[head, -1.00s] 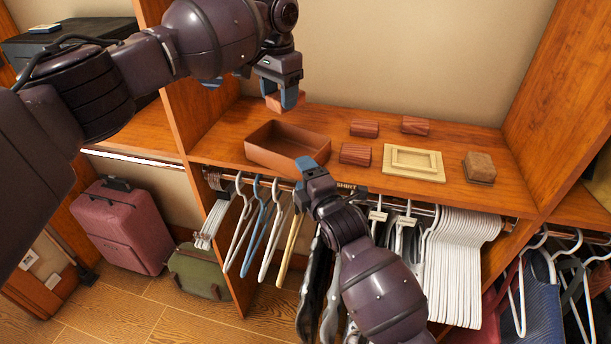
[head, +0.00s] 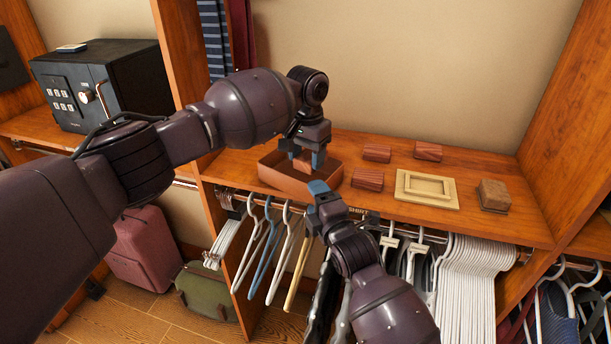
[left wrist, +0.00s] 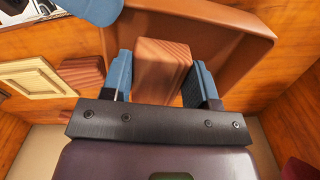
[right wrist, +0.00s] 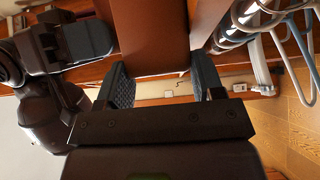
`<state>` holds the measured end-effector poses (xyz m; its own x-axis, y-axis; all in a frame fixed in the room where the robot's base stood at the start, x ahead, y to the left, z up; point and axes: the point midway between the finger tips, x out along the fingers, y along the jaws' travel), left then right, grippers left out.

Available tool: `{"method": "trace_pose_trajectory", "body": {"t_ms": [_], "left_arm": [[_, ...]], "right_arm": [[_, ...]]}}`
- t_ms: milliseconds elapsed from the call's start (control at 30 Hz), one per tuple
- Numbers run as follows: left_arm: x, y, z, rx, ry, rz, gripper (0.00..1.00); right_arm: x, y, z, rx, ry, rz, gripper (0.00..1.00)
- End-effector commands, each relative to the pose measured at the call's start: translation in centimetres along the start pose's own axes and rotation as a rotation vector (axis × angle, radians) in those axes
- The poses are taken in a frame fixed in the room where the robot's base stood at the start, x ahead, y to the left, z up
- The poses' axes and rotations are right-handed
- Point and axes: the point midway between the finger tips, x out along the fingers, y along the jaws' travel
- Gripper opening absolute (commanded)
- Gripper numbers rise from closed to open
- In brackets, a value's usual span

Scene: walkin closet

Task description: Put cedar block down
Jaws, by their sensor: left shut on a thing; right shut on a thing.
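My left gripper (head: 305,160) is shut on a reddish cedar block (head: 301,163), held at the brown tray (head: 281,178). In the left wrist view the block (left wrist: 162,72) sits between the blue fingers, with the tray (left wrist: 240,60) behind it. Whether the block touches the tray floor is hidden. My right gripper (head: 318,188) is at the tray's front right corner, shut on the tray; the right wrist view shows the brown tray wall (right wrist: 150,35) between its fingers. Other striped blocks (head: 377,152) (head: 427,151) (head: 368,179) lie on the shelf to the right.
A cream framed tray (head: 427,188) and a brown brush-like block (head: 493,195) stand farther right on the wooden shelf (head: 470,165). A rail with hangers (head: 460,270) runs under the shelf's front edge. An upright panel (head: 180,50) stands at left, with a black safe (head: 100,85) beyond it.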

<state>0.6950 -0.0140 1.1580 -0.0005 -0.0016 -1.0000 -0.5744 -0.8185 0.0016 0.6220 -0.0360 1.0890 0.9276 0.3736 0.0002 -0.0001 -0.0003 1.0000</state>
Motion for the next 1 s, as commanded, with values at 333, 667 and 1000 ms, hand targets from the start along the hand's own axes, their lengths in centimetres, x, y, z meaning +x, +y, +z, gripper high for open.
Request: {"method": "trace_pose_trajectory", "body": {"t_ms": [333,667,1000], "left_arm": [[2.9,0.0,0.0,0.000,0.000,0.000,0.31],[5.5,0.0,0.0,0.001,0.001,0.000,0.31],[5.7,-0.1,0.0,0.001,0.001,-0.001,0.64]], "right_arm": [[0.0,0.0,0.0,-0.001,0.000,0.000,0.28],[0.0,0.0,0.0,-0.001,0.000,0.000,0.28],[0.0,0.0,0.0,-0.001,0.000,0.000,0.28]]}}
